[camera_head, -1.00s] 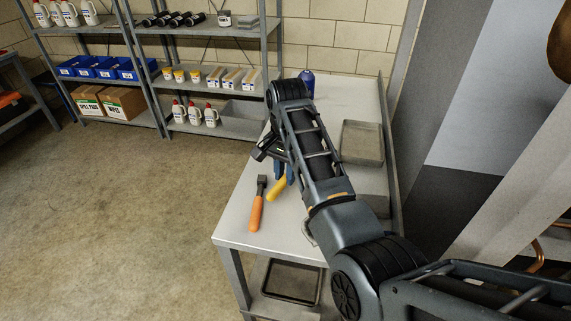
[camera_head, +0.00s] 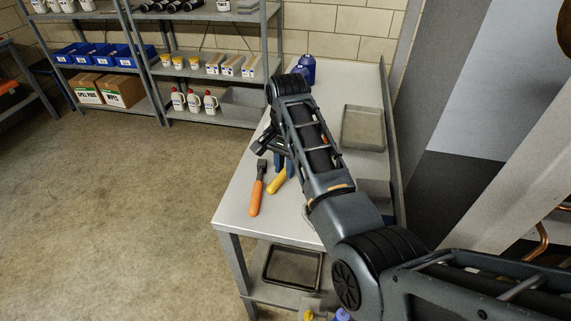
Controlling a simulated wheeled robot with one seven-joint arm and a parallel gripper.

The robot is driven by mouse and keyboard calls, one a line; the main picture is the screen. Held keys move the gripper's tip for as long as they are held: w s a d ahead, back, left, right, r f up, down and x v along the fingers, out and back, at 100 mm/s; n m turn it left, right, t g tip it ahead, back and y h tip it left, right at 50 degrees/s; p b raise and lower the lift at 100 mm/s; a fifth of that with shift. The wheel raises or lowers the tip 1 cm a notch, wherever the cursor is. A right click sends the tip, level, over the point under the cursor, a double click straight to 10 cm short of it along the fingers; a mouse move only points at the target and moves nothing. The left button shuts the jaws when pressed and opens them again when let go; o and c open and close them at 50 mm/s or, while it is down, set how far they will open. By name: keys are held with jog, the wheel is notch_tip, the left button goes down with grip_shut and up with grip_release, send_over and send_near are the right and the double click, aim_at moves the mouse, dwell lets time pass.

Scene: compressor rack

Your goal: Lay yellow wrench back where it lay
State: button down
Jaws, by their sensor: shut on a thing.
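The yellow wrench (camera_head: 277,181) shows as a yellow handle at the table's middle, just right of an orange-handled tool (camera_head: 256,196). My gripper (camera_head: 281,166) is shut on the wrench, its blue fingers at the handle's upper end. My arm hides the rest of the wrench. I cannot tell whether the wrench touches the tabletop. The grey table (camera_head: 240,200) runs from the front towards the back wall.
A grey tray (camera_head: 363,128) lies on the table right of my arm. Blue bottles (camera_head: 308,68) stand at the table's far end. A dark tray (camera_head: 292,267) is on the lower shelf. Stocked shelving (camera_head: 222,115) stands behind left. Floor at left is clear.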

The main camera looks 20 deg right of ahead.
aim_at(272, 185)
jog(key=shift+s+a+r+p, duration=0.1)
jog(key=shift+s+a+p, duration=0.3)
jog(key=shift+a, duration=0.1)
jog(key=shift+s+a, duration=0.15)
jog(key=shift+a, duration=0.15)
jog(key=shift+s+a, duration=0.2)
jog(key=shift+a, duration=0.05)
jog(key=shift+s+a, duration=0.2)
jog(key=shift+a, duration=0.1)
jog(key=shift+s+a, duration=0.2)
jog(key=shift+a, duration=0.05)
jog(key=shift+s+a, duration=0.4)
jog(key=shift+a, duration=0.15)
jog(key=shift+s+a, duration=0.15)
jog(key=shift+a, duration=0.1)
